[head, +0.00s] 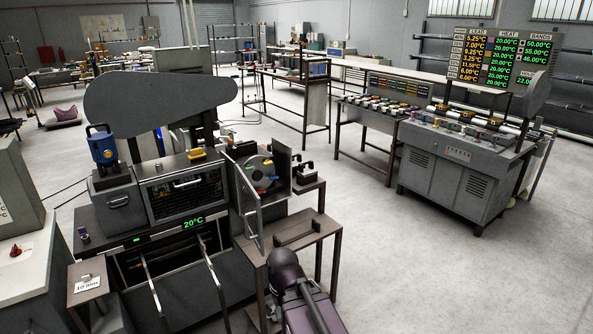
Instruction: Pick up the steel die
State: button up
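I cannot make out the steel die with certainty. A small brown stand (104,269) at the lower left carries a white card (88,285) that seems to read 10 mm, with a small pale piece at its back edge. Another small dark metal piece (306,172) sits on a raised stand right of the machine's open guard. My arm (300,295) rises from the bottom edge, right of centre, beside the brown table. My gripper cannot be seen.
The grey extrusion machine (183,190) has a green 20°C readout and an open mesh guard door (247,205). A brown table (300,236) with a dark raised bar stands before it. A grey control console (460,165) is at right. Floor (430,275) at lower right is clear.

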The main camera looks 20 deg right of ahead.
aim_at(295, 164)
jog(key=k, duration=0.55)
jog(key=z, duration=0.4)
jog(key=i, duration=0.7)
jog(key=z, duration=0.55)
jog(key=i, duration=1.65)
jog(key=u, duration=0.6)
jog(key=i, duration=0.5)
jog(key=u, duration=0.25)
